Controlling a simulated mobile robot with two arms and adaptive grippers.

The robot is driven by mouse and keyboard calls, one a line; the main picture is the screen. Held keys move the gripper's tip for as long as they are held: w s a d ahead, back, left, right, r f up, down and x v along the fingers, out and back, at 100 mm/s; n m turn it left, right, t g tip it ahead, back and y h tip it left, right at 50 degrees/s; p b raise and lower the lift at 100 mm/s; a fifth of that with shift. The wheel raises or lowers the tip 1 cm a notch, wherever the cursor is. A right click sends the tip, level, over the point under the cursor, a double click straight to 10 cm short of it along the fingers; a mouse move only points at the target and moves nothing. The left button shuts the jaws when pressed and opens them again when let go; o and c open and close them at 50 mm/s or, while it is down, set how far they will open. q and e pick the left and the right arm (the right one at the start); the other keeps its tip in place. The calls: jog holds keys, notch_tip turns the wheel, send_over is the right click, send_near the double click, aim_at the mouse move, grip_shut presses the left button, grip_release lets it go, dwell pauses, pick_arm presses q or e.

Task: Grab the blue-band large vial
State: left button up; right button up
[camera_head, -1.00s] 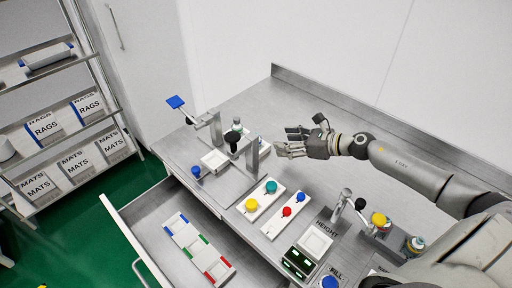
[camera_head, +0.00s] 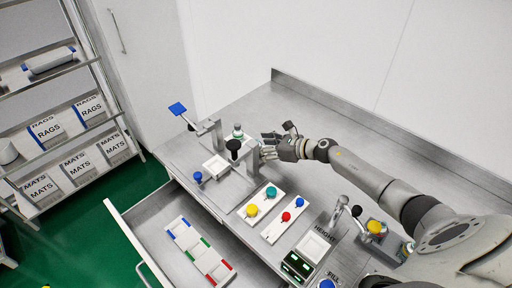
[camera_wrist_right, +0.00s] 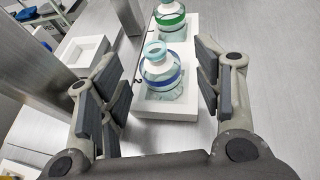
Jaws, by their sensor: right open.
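My right gripper (camera_head: 268,146) is open at the rear of the metal bench, just right of the black-knobbed post. In the right wrist view its two fingers are spread wide. The blue-band large vial (camera_wrist_right: 160,74) shows in the gap between them, upright in a white holder (camera_wrist_right: 139,126) and apart from both fingers. It is clear glass with a pale teal top and a blue band. A green-band vial (camera_wrist_right: 169,16) stands behind it in the same holder. In the head view one vial top (camera_head: 238,131) shows; its band is unclear. My left gripper is out of view.
Button panels (camera_head: 284,219) sit in front. An open drawer (camera_head: 150,232) holds colour-marked strips. The bench's back right is clear.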

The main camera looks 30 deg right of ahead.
jog(key=shift+w+a+f, duration=0.2)
jog(key=shift+w+a, duration=0.05)
jog(key=shift+w, duration=0.1)
jog(key=shift+c, duration=0.4)
jog(key=c, duration=0.9)
jog(key=shift+r, duration=0.1)
